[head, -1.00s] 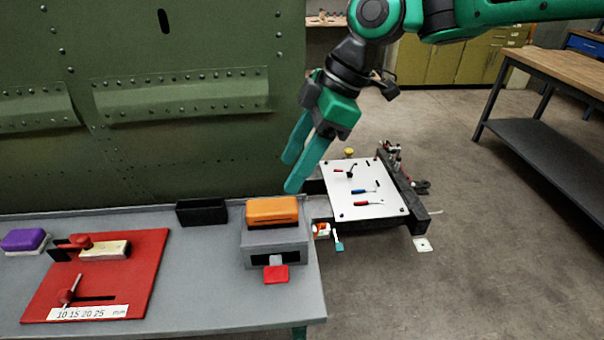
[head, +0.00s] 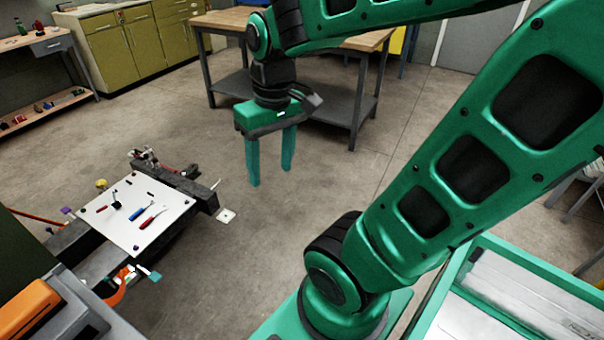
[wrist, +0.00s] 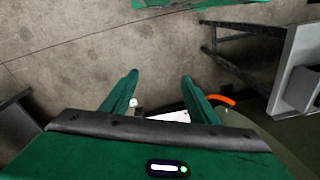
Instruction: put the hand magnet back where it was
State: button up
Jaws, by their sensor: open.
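My gripper (head: 270,176) hangs over open floor right of the white board, fingers down, apart and empty. In the wrist view its two fingers (wrist: 160,78) are spread with nothing held between them. I cannot say for certain which thing is the hand magnet. An orange block (head: 28,307) sits on a grey box (head: 75,322) at the lower left edge, partly cut off and well apart from my gripper. The white board (head: 155,228) carries several small tools, among them a blue-handled one (head: 141,209) and a red-handled one (head: 152,217).
A dark rail (head: 203,194) borders the board. An orange item (head: 119,290) lies below it. A wooden-topped bench (head: 222,20) and olive cabinets (head: 123,45) stand behind. A green-rimmed tray (head: 440,285) is at lower right.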

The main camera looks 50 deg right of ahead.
jog(key=s+d+f+m+g, duration=0.1)
jog(key=s+d+f+m, duration=0.1)
jog(key=s+d+m, duration=0.3)
jog(key=s+d, duration=0.1)
jog(key=s, duration=0.2)
jog(key=shift+f, duration=0.15)
jog(key=shift+w+d+f+h, duration=0.1)
jog(key=shift+w+f+h, duration=0.2)
jog(key=shift+w, duration=0.2)
dwell(0.4)
